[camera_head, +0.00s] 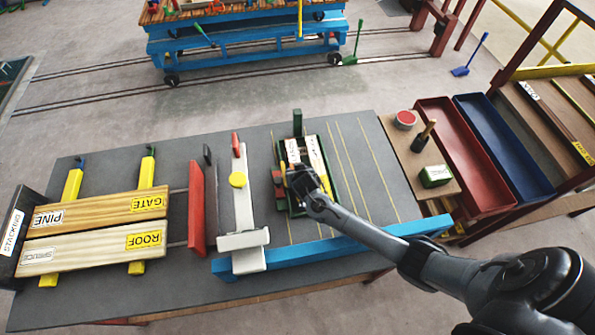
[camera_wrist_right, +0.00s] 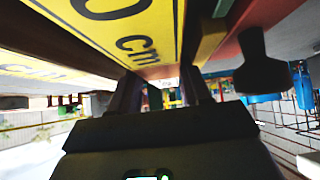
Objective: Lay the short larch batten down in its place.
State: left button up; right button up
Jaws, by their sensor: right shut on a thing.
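My right gripper (camera_head: 303,182) is over the green-rimmed tray (camera_head: 336,190) on the grey bench, shut on a batten. In the right wrist view, a batten with a yellow label (camera_wrist_right: 130,28) ending in "0 cm" runs up from between my right fingers (camera_wrist_right: 163,92). I take it for the short larch batten; its wood name is not readable. In the head view, pieces with white and yellow labels (camera_head: 314,152) show in the tray just beyond the gripper. The gripper hides the near part, so I cannot tell whether the held batten touches the tray. My left gripper is not in view.
Pine (camera_head: 95,212) and spruce (camera_head: 90,252) boards lie further left. A blue rail (camera_head: 330,245) edges the bench front. Red (camera_head: 468,158) and blue (camera_head: 505,148) troughs lie right.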

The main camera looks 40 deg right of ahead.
jog(key=o, duration=0.8)
jog(key=shift+f, duration=0.2)
jog(key=shift+c, duration=0.2)
jog(key=shift+o, duration=0.9)
jog(key=shift+r, duration=0.1)
jog(key=shift+r, duration=0.15)
jog(key=shift+s+a+r, duration=0.1)
jog(key=shift+s+r, duration=0.1)
jog(key=shift+r, duration=0.05)
jog(key=p+v, duration=0.2)
jog(key=v, duration=0.9)
jog(key=shift+s+a, duration=0.1)
jog(key=shift+s, duration=0.1)
jog(key=shift+r+p, duration=0.1)
jog(key=shift+p, duration=0.25)
